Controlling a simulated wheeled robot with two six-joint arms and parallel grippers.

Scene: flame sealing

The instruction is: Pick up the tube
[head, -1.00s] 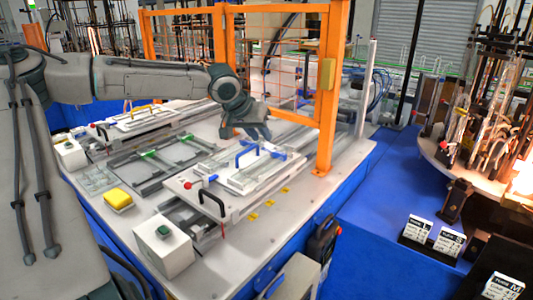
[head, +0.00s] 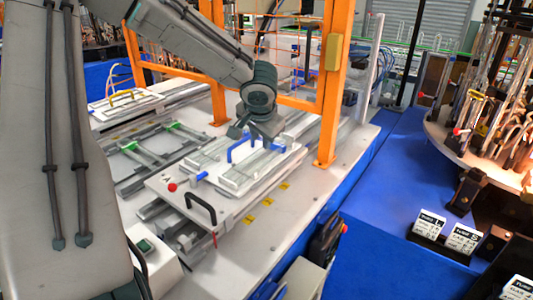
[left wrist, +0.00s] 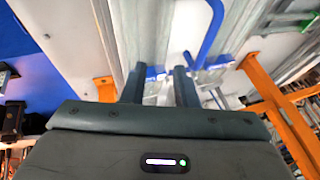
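My left gripper (head: 250,130) is above the white fixture plate (head: 222,178) with a blue handle (head: 240,148) on the workbench. In the left wrist view its two dark fingers (left wrist: 159,80) stand apart, open, with pale and blue fixture parts beyond them. I cannot make out a tube between the fingers. Several thin tube-like pieces (head: 495,115) stand upright on the round table at the right; I cannot tell which tube the task means. My right gripper is not in view.
An orange frame post (head: 331,90) stands close to the right of the gripper. A black handle (head: 201,207) and a red knob (head: 171,187) are at the fixture's front. Label cards (head: 429,223) stand on the blue surface (head: 375,215), whose middle is clear.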

